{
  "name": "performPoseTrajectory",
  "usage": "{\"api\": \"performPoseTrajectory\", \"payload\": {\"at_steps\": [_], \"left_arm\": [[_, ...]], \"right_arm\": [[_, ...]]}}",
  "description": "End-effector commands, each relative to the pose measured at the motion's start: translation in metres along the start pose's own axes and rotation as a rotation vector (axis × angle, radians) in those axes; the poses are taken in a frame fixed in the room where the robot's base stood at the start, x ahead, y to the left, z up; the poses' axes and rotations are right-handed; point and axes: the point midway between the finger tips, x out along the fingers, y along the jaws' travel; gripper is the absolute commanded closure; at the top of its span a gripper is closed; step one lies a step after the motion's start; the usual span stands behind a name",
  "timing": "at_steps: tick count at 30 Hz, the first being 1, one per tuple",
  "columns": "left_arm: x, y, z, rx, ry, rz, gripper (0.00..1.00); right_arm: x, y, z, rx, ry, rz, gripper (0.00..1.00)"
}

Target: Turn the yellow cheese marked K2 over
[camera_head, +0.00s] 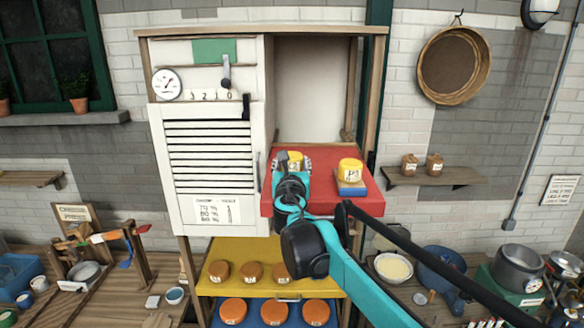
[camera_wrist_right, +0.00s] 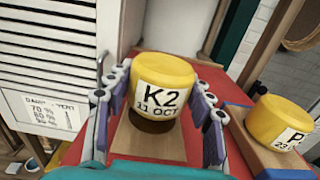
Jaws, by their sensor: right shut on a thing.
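The yellow cheese marked K2 (camera_wrist_right: 163,80) stands between the fingers of my right gripper (camera_wrist_right: 160,115). Its label reads K2, 11 OCT, and faces the wrist camera upright. My right gripper (camera_head: 292,166) is shut on it, with a finger at each side. A wooden board (camera_wrist_right: 150,148) lies below the cheese, with a dark area between them; I cannot tell whether they touch. In the head view the cheese (camera_head: 295,155) is mostly hidden by my gripper, over the left part of the red shelf (camera_head: 318,203). My left gripper is not in view.
Another yellow cheese (camera_head: 350,165), with a label starting with P, sits on a block (camera_head: 351,187) to the right on the red shelf. A white slatted door (camera_head: 210,150) stands close on the left. Orange cheeses (camera_head: 252,271) stand on the yellow shelf (camera_head: 245,250) below.

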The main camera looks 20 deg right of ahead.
Motion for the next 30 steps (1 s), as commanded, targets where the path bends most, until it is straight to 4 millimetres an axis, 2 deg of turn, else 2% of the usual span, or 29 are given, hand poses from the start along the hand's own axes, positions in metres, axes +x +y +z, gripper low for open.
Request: {"api": "performPoseTrajectory", "payload": {"at_steps": [11,24,30], "left_arm": [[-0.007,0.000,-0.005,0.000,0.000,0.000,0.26],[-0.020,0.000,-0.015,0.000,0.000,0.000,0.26],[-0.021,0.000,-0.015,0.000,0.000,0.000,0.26]], "right_arm": [[0.000,0.000,0.012,0.000,0.000,0.000,0.80],[0.000,0.000,0.035,0.000,0.000,0.000,0.80],[0.000,0.000,0.037,0.000,0.000,0.000,0.80]]}}
